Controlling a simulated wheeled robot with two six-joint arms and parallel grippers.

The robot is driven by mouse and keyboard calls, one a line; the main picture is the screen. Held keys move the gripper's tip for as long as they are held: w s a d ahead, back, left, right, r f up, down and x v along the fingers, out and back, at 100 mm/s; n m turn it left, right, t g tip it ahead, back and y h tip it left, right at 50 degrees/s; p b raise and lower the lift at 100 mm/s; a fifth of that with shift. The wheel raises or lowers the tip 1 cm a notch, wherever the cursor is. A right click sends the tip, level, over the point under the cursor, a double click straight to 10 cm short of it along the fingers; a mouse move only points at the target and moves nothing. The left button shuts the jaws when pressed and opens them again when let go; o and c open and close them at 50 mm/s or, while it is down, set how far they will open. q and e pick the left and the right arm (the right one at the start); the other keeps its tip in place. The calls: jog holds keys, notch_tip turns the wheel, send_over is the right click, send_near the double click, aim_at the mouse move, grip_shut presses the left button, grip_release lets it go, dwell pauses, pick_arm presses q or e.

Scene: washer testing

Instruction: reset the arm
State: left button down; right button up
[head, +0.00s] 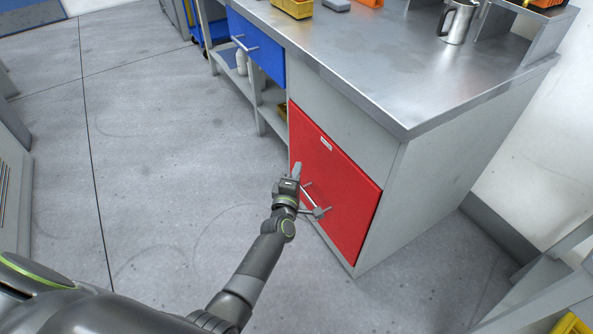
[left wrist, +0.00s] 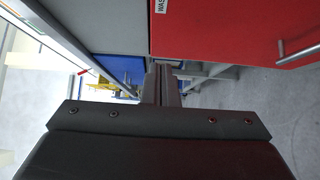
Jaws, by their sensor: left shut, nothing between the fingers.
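My left gripper (head: 297,171) is in front of the red cabinet door (head: 350,195), close to its left edge and near the metal bar handle (head: 311,197). I cannot tell whether it touches the door. In the left wrist view the two fingers (left wrist: 162,84) are together with nothing between them. The red door (left wrist: 220,30) fills the upper right there, with its handle (left wrist: 298,55) at the right, apart from the fingers. The door looks shut. My right gripper is not in view.
The metal workbench (head: 395,75) stands above the door, holding a yellow bin (head: 292,8) and a steel jug (head: 458,22). A blue drawer (head: 256,50) and open shelves (head: 262,100) are to the left. Grey floor (head: 170,130) at the left is clear.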

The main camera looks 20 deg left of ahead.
pick_arm(q)
jog(key=shift+s, duration=0.2)
